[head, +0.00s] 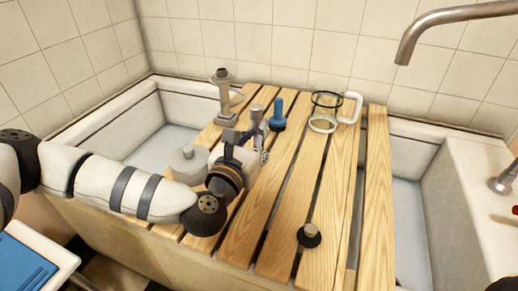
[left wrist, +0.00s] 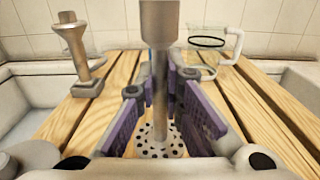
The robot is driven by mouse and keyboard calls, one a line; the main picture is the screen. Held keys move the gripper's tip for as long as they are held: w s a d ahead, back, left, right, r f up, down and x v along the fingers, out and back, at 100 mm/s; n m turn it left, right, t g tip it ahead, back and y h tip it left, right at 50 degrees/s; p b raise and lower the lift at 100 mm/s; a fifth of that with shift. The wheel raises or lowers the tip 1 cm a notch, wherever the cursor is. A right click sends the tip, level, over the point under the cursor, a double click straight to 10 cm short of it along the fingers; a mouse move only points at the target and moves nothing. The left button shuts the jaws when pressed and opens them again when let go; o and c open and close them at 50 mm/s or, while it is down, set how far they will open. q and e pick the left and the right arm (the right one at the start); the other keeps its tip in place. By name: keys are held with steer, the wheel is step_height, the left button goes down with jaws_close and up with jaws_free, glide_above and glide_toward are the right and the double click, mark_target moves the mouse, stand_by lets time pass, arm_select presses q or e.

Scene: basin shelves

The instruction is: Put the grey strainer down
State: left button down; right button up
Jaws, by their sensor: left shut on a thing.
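The grey strainer (left wrist: 160,55) shows in the left wrist view as an upright grey stem with a round perforated disc at its lower end. In the head view its stem top (head: 257,112) rises just beyond my left gripper (head: 247,138). My left gripper, with purple finger pads in the left wrist view (left wrist: 160,110), is shut on the stem. The strainer is over the wooden slatted board (head: 375,190). I cannot tell whether its disc touches the slats. My right gripper is not in view.
On the board stand a metal stand-like piece (head: 226,97), a blue piece (head: 277,116), a grey lidded round piece (head: 188,165), a glass jug with white handle (head: 352,106) and a dark disc with knob (head: 309,237). The right-hand slats are mostly clear. A tap (head: 425,28) overhangs at right.

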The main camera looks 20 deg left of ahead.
arm_select(q)
steer(key=shift+w+f, duration=0.4)
steer(key=shift+f, duration=0.1)
steer(key=shift+w+a+f+b, duration=0.1)
steer(key=shift+w+f+b, duration=0.1)
steer(key=shift+f, duration=0.7)
steer(key=shift+w+a+f+b, duration=0.1)
steer(key=shift+f+b, duration=0.1)
steer(key=shift+f, duration=0.7)
steer(key=shift+f, duration=0.2)
steer(key=c, duration=1.7)
jaws_free()
steer(key=shift+r, duration=0.1)
steer(key=shift+s+r, duration=0.15)
steer(key=shift+r, duration=0.05)
steer(key=s, duration=1.1)
steer(key=shift+s+a+f, duration=0.1)
steer(key=shift+s, duration=0.3)
